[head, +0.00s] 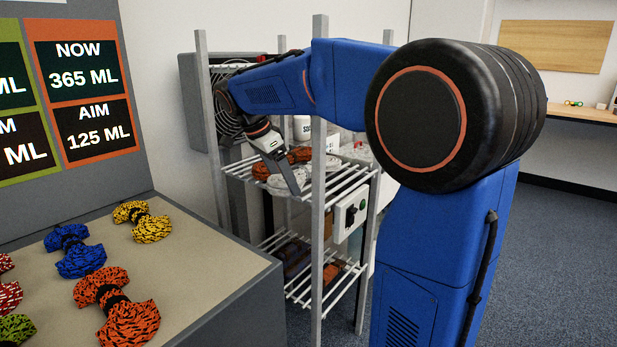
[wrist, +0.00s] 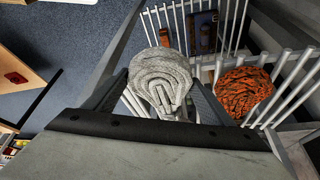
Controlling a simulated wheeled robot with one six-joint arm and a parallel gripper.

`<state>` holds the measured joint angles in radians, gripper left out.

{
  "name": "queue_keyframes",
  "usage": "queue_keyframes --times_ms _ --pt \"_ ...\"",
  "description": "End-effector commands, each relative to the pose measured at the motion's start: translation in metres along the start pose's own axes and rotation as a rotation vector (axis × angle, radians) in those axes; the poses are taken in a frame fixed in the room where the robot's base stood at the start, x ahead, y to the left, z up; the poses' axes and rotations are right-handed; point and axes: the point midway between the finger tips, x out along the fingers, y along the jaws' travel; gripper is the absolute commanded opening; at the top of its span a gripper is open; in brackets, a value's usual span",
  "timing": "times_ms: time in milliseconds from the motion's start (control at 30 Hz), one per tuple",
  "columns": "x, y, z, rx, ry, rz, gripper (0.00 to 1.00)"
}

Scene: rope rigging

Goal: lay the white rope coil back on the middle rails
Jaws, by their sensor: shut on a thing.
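The white rope coil (wrist: 160,80) is between the two fingers of my gripper (wrist: 165,100) in the wrist view. My gripper is shut on it. In the head view my gripper (head: 285,175) reaches into the rack at the middle rails (head: 345,180), and the white coil (head: 290,183) shows partly behind the fingers, at about rail height. Whether the coil touches the rails I cannot tell. An orange-and-black rope coil (wrist: 243,92) lies on the same rails beside it; it also shows in the head view (head: 268,168).
Rack posts (head: 319,200) stand close around my arm. A white container (head: 308,130) stands further back, and a switch box (head: 350,215) hangs at the rack's side. Lower rails (head: 330,285) hold dark and brown items. Several rope bundles (head: 120,310) lie on the table at left.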

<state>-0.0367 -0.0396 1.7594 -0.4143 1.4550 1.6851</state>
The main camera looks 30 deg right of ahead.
Motion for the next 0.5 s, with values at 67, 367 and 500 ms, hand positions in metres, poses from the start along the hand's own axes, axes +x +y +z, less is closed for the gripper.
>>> queue_keyframes --times_ms 67,367,500 --pt "0.005 0.0 -0.014 0.005 0.001 -0.001 0.34" --pt "0.016 -0.001 -0.038 0.002 0.001 -0.001 0.34" --pt "0.018 -0.001 -0.043 0.002 0.001 -0.002 0.34"
